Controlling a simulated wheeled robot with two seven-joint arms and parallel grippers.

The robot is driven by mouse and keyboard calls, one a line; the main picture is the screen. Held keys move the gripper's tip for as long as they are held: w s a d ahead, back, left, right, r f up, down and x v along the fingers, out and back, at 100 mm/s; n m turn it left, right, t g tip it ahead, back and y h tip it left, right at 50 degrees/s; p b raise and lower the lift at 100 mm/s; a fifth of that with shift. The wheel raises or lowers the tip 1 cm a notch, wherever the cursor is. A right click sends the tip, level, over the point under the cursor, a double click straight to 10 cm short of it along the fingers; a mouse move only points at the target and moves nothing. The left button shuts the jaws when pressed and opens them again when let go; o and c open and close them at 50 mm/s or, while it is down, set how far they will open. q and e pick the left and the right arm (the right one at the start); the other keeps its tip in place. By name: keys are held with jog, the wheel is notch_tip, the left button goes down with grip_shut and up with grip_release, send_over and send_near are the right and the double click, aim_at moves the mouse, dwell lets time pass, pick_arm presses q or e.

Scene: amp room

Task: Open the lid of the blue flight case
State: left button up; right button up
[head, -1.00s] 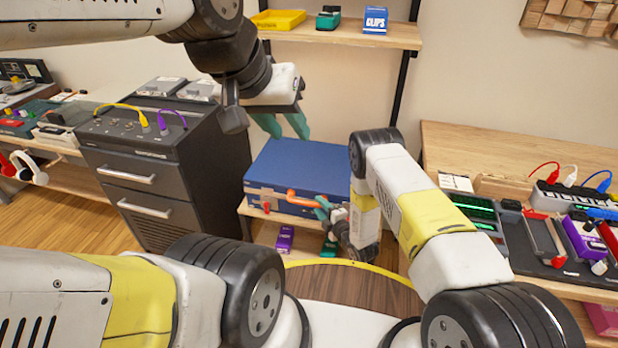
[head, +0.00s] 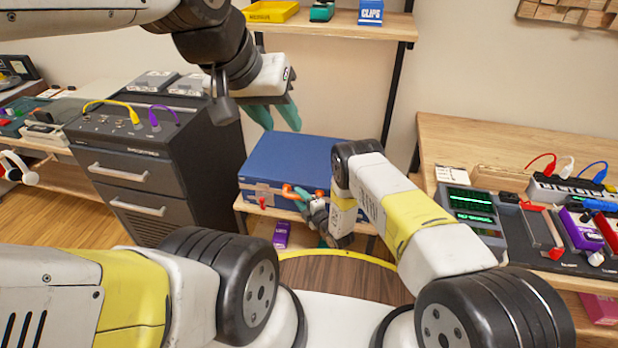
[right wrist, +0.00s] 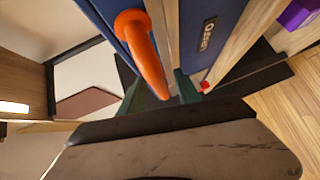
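The blue flight case (head: 300,163) stands on a low wooden shelf in the middle of the head view, its lid down. An orange handle (head: 318,192) is on its front; it shows large in the right wrist view (right wrist: 142,48). My right gripper (head: 298,200) is at the case's front by the handle. Its teal fingers look apart; in the right wrist view (right wrist: 167,97) they lie around the handle's near end, and contact is unclear. My left gripper (head: 276,117) is open and empty, above and behind the case's top. My right forearm hides the case's right end.
A dark drawer cabinet (head: 130,165) stands left of the case. A wooden bench (head: 480,145) with electronics is on the right. A shelf (head: 340,25) with a yellow tray hangs above. A purple box (head: 281,234) lies below the case.

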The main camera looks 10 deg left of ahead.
grip_shut()
dwell(1.4)
